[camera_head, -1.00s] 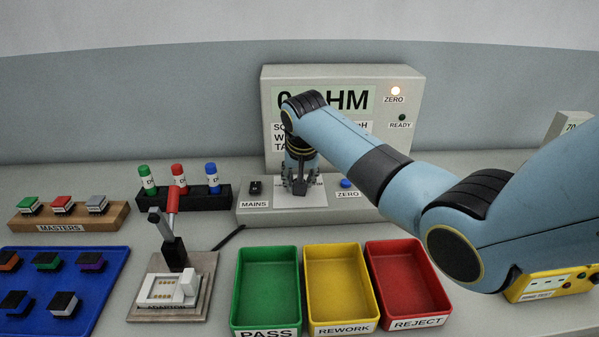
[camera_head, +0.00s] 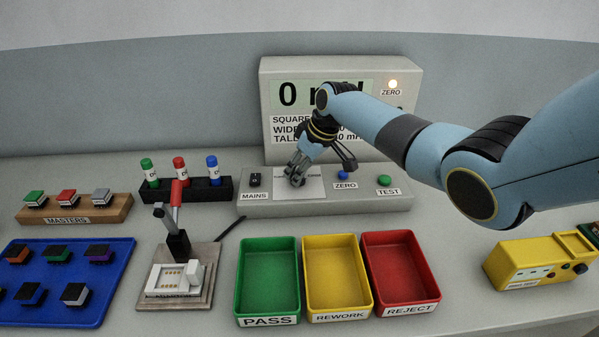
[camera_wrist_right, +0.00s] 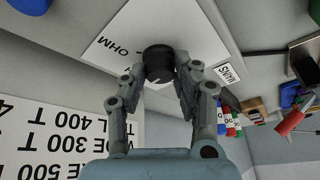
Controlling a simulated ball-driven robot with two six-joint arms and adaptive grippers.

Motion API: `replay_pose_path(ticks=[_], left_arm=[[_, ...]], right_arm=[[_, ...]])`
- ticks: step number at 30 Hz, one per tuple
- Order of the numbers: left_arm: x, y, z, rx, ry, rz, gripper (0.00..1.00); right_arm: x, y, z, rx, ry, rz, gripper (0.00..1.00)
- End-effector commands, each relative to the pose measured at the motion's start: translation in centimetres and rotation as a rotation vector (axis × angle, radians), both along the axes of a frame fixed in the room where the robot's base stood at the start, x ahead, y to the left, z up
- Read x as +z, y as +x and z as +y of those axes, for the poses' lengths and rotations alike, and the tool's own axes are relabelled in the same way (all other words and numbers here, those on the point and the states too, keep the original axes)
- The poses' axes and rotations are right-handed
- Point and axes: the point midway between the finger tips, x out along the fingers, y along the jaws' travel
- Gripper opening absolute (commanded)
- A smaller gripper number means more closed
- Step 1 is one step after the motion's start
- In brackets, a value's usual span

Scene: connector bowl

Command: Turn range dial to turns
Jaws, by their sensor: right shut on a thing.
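The range dial is a round black knob (camera_wrist_right: 158,62) on a white plate (camera_wrist_right: 118,45) in the wrist view, with OHM printed beside it. My right gripper (camera_wrist_right: 160,75) is shut on the knob, a finger on each side. In the head view the right gripper (camera_head: 298,180) is tilted over the white plate (camera_head: 315,188) and hides the dial. The meter (camera_head: 268,110) behind shows "0 m" on its display; the rest is behind my arm. My left gripper is not in view.
The MAINS switch (camera_head: 254,180) sits left of the plate; the blue ZERO button (camera_head: 344,175) and green TEST button (camera_head: 384,180) sit right. Green (camera_head: 240,285), yellow (camera_head: 309,290) and red (camera_head: 375,285) trays stand in front. A marker rack (camera_head: 217,195) stands at left.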

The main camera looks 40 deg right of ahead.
Motion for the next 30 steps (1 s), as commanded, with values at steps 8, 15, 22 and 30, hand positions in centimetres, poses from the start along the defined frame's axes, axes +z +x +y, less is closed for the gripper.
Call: replay_pose_path(ticks=[8,15,22,30], left_arm=[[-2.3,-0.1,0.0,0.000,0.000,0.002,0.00],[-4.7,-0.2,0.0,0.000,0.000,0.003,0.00],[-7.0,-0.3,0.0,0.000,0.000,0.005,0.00],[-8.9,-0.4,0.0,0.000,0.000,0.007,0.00]], right_arm=[[-0.3,0.2,-0.1,0.262,0.000,-0.003,0.00],[-0.4,0.3,-0.2,0.490,0.000,-0.003,0.00],[-0.4,0.3,-0.2,0.691,0.000,-0.002,0.00],[-0.3,0.4,-0.2,0.863,0.000,-0.001,0.00]])
